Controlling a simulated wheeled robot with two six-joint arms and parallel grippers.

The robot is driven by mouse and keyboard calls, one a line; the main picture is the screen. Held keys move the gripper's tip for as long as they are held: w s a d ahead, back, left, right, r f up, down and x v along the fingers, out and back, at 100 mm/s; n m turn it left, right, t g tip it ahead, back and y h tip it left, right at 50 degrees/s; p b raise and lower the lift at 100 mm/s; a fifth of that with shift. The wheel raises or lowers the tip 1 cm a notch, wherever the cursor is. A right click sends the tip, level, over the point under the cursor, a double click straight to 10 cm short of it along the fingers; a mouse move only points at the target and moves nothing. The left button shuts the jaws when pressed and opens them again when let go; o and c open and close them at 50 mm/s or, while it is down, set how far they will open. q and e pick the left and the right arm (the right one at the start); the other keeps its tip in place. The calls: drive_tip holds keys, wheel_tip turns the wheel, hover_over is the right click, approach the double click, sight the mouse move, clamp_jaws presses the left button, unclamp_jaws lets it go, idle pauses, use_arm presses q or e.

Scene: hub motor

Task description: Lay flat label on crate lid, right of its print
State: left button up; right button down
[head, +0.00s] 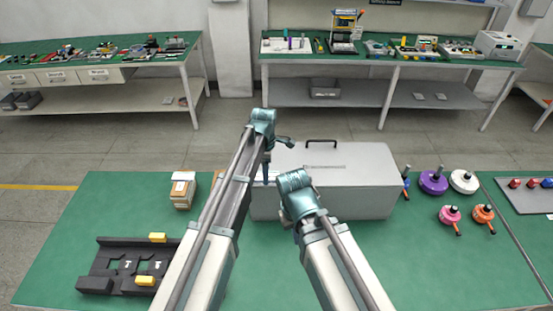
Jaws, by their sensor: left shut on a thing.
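The grey crate (365,190) stands on the green table, its closed lid (365,158) topped by a dark handle at the back. I cannot read any print. My left gripper (267,178) points down at the crate's left end. My right arm's teal wrist (295,183) is in front of the crate. It hides its own fingers and part of the crate's front.
A cardboard box (182,192) with a white top patch stands left of my left arm. A black fixture (110,262) with yellow blocks is at the front left. Purple, white, pink and orange hub parts (433,182) stand right of the crate. The table's front right is clear.

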use_arm(q)
drive_tip(key=b, duration=0.1)
hover_over(277, 163)
drive_tip(key=shift+s+a+f, duration=0.1)
drive_tip(key=shift+s+f, duration=0.15)
drive_tip(key=shift+f, duration=0.3)
drive_tip(key=f+b, duration=0.3)
drive_tip(key=shift+w+f, duration=0.2)
drive_tip(key=shift+f, duration=0.05)
drive_tip(key=shift+b, duration=0.3)
drive_tip(key=shift+f, duration=0.25)
drive_tip(key=o, duration=1.3)
drive_tip(key=shift+r, duration=0.1)
drive_tip(key=shift+r, duration=0.1)
wheel_tip(277, 163, up, 12)
drive_tip(key=p, duration=1.2)
drive_tip(key=shift+r, duration=0.1)
